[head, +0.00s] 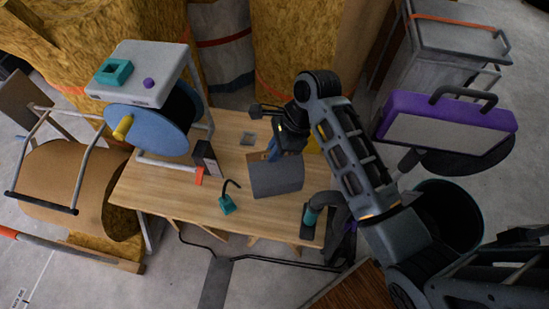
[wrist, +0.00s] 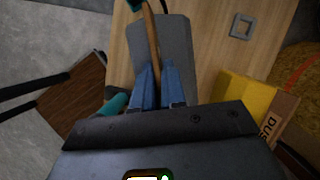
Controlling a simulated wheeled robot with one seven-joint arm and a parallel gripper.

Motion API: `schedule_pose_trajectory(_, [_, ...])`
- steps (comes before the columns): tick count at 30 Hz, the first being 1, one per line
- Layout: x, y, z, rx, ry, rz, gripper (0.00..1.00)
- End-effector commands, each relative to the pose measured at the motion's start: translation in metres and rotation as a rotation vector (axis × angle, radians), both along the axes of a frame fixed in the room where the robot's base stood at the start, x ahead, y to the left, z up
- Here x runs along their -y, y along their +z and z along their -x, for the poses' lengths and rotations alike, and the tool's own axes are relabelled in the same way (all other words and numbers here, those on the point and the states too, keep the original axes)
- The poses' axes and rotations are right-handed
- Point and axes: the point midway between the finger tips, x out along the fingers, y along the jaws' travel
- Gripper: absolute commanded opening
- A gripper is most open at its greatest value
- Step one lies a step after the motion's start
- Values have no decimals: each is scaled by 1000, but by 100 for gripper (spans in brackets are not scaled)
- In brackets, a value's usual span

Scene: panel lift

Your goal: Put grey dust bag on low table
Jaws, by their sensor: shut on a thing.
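The grey dust bag (head: 277,179) is a flat grey piece with a thin brown edge, seen just below my gripper in the head view. My gripper (head: 272,152) is over the low wooden table (head: 160,190), right of its middle. In the wrist view the blue fingertips (wrist: 157,72) are shut on the brown edge of the bag (wrist: 178,45), which extends away from them. The tabletop (wrist: 215,60) lies behind the bag. I cannot tell whether the bag touches it.
On the table are a teal hooked tool (head: 226,204), a dark box with a red part (head: 205,160), a small grey square frame (head: 249,138) and a teal-and-black tool (head: 309,218). A yellow box (wrist: 248,105) is near my gripper. A blue reel (head: 150,130) stands left.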

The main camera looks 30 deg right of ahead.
Motion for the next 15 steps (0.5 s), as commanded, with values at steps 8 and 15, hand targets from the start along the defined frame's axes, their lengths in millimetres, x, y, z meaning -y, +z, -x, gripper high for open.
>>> schedule_pose_trajectory(8, [0, -16, -1, 2, 0, 0, 0])
schedule_pose_trajectory(15, [0, -41, -1, 3, 0, 0, 0])
